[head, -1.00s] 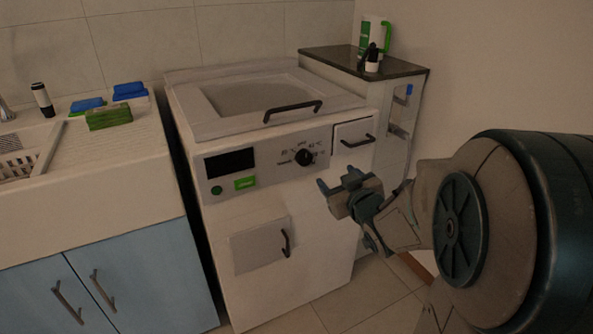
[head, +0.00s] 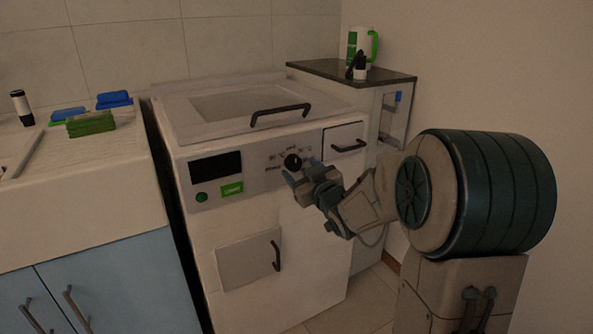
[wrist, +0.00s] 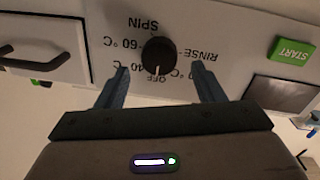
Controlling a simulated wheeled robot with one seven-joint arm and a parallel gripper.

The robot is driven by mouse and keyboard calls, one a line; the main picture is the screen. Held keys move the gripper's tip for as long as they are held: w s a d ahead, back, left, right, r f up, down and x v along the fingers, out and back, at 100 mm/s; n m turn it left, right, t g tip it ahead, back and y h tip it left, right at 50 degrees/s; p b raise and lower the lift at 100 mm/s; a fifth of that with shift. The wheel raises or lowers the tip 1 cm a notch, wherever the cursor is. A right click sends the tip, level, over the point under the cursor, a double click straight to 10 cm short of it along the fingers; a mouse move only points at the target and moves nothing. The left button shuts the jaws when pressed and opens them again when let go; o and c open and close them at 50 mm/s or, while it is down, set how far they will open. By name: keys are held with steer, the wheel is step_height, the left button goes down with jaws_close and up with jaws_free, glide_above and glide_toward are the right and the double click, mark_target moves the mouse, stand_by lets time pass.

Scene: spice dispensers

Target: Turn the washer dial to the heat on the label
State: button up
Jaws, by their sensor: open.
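The washer (head: 240,240) is a white front-panel machine with a lid on top. Its round black dial (head: 292,161) sits on the upper panel and also shows in the wrist view (wrist: 158,55). In the wrist view, which is upside down, SPIN, RINSE, 60 °C, 40 °C and OFF are printed around the dial, with another °C mark partly hidden by a finger. The dial's white pointer line faces OFF. My gripper (head: 301,171) is open, its two fingers (wrist: 161,72) on either side of the dial in view; contact cannot be told. I cannot make out a heat label.
The panel has a dark display (head: 215,167) and green START button (head: 231,188). A lid handle (head: 280,115) and a drawer handle (head: 349,146) stick out near the dial. A counter with sponges (head: 90,123) is left; a dark-topped cabinet (head: 385,75) with a green-white jug (head: 358,44) is right.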

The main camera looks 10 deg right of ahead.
mark_target(294, 163)
steer(key=shift+x, duration=1.5)
steer(key=c, duration=1)
